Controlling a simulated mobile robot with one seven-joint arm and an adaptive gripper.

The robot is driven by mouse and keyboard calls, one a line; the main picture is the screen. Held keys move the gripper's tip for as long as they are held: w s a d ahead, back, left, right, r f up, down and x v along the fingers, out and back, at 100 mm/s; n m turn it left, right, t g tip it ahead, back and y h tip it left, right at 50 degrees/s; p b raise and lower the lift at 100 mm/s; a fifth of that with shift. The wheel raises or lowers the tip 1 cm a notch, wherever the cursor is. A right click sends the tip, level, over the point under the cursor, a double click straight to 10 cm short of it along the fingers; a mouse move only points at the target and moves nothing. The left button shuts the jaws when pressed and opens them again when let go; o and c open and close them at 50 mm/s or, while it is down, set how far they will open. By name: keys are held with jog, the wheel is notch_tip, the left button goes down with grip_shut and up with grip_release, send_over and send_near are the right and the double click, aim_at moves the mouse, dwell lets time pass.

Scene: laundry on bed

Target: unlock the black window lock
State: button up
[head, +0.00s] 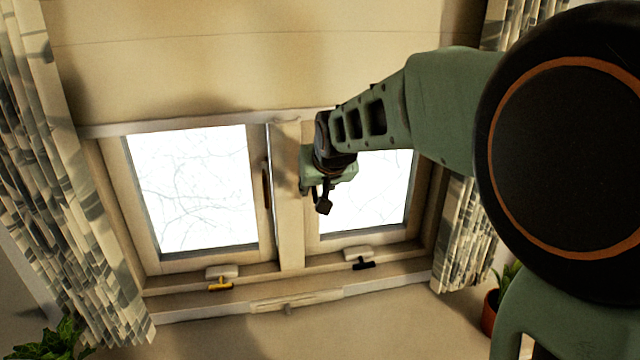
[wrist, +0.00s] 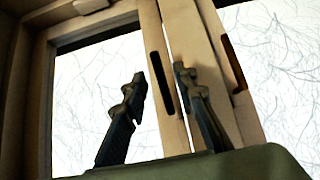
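The black window lock (head: 364,265) sits on the sill rail below the right-hand pane, attached to a pale block. My gripper (head: 322,200) is above and left of it, in front of the right pane near the centre post, clear of the lock. In the wrist view the two dark fingers of my gripper (wrist: 160,73) stand apart with nothing between them. The black lock cannot be made out in the wrist view.
A yellow lock (head: 220,284) sits below the left pane. A dark upright slot or handle (head: 266,185) is on the left sash; dark slots (wrist: 160,83) also show in the wrist view. Curtains (head: 65,170) hang both sides. Plants stand at the lower left (head: 55,340) and lower right.

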jog(key=v, duration=0.6)
jog(key=shift+s+r, duration=0.25)
jog(key=shift+s, duration=0.05)
jog(key=shift+w, duration=0.1)
